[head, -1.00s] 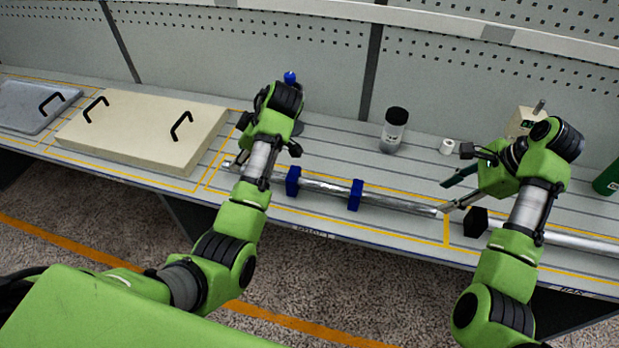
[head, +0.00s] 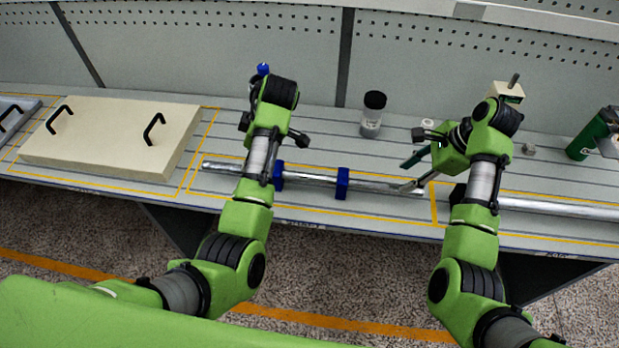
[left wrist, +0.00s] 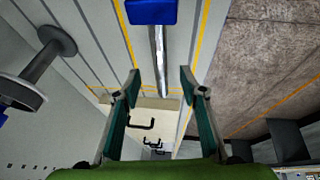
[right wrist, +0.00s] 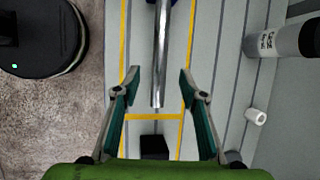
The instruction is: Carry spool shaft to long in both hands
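The spool shaft (head: 310,180), a shiny metal bar, lies along the bench inside a yellow outline. Two blue blocks (head: 342,184) sit around it. My right gripper (head: 407,177) is open above the shaft's right end; in the right wrist view the shaft end (right wrist: 159,95) lies between the spread fingers (right wrist: 158,75). My left gripper is open too: in the left wrist view the shaft's left end (left wrist: 160,75) lies below and between its fingers (left wrist: 160,82). In the head view the left fingers are mostly hidden behind my arm.
A cream case (head: 105,140) with black handles stands at left. A black-lidded jar (head: 372,115), a small white roll (head: 427,124) and a green bottle (head: 588,138) stand behind. A black block (right wrist: 154,147) sits just past the shaft's right end. Another metal bar (head: 560,208) lies at right.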

